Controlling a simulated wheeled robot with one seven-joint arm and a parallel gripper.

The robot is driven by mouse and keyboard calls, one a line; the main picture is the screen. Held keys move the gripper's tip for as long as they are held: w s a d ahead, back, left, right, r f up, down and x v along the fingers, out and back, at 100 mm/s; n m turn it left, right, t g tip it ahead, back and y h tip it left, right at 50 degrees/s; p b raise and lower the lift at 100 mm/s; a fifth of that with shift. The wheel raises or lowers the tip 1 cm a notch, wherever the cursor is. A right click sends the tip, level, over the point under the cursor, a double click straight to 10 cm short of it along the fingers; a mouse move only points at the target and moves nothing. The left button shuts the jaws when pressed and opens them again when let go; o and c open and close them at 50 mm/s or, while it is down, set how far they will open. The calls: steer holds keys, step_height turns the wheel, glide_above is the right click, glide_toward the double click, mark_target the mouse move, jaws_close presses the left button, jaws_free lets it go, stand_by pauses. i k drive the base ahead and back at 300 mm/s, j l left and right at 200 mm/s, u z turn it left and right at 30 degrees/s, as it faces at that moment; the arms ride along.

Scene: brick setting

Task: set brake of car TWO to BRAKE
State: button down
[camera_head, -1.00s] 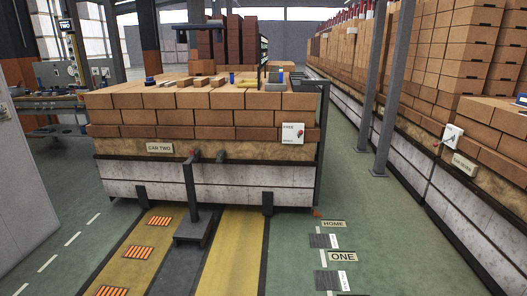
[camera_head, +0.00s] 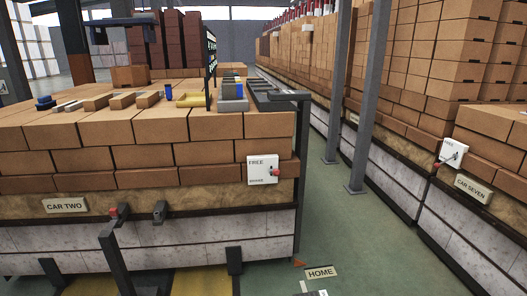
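Car TWO (camera_head: 190,243) stands ahead at the left, a pale-sided car stacked with orange-brown bricks. Its label "CAR TWO" (camera_head: 66,205) is on the left of its front edge. A white brake plate (camera_head: 258,178) is on the right of its front face, with "FREE" at the top and a lower word, likely "BRAKE". A small red-knobbed lever (camera_head: 274,171) sits at the plate's right side; its exact setting is hard to tell. My gripper is not in view.
Green aisle floor (camera_head: 335,225) is open to the right. Car SEVEN (camera_head: 460,225), with its own white plate (camera_head: 453,152), and grey columns (camera_head: 365,100) stand beyond.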

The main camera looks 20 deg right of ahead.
mark_target(276, 172)
steer(key=i, duration=1.7)
steer(key=i+z, duration=0.2)
